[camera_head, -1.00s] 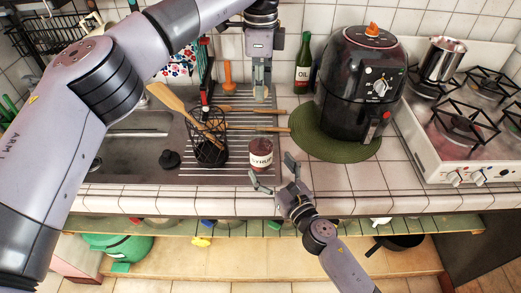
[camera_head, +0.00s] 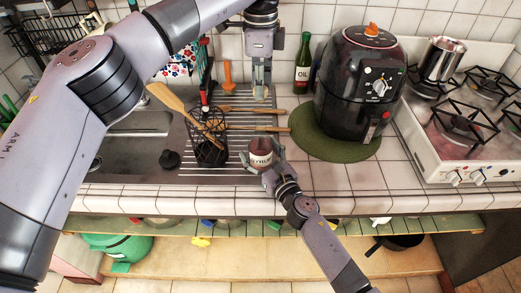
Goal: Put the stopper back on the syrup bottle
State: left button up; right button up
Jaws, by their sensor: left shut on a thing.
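The syrup bottle (camera_head: 262,157), a dark red jar with a white label, stands upright at the front edge of the drainboard. My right gripper (camera_head: 265,162) reaches it from the front, with its fingers on both sides of the jar. I cannot tell whether they press on it. My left gripper (camera_head: 261,92) points down above the back of the drainboard, behind the bottle and apart from it. It is shut on a small tan piece, seemingly the stopper, mostly hidden between its fingertips.
A black wire holder (camera_head: 209,153) with wooden utensils stands left of the bottle. A black air fryer (camera_head: 360,95) on a green mat (camera_head: 318,147) stands to the right. A green oil bottle (camera_head: 303,66) is behind. The counter right of my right gripper is clear.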

jog(key=c, duration=1.5)
pick_arm(q)
jog(key=shift+f, duration=2.5)
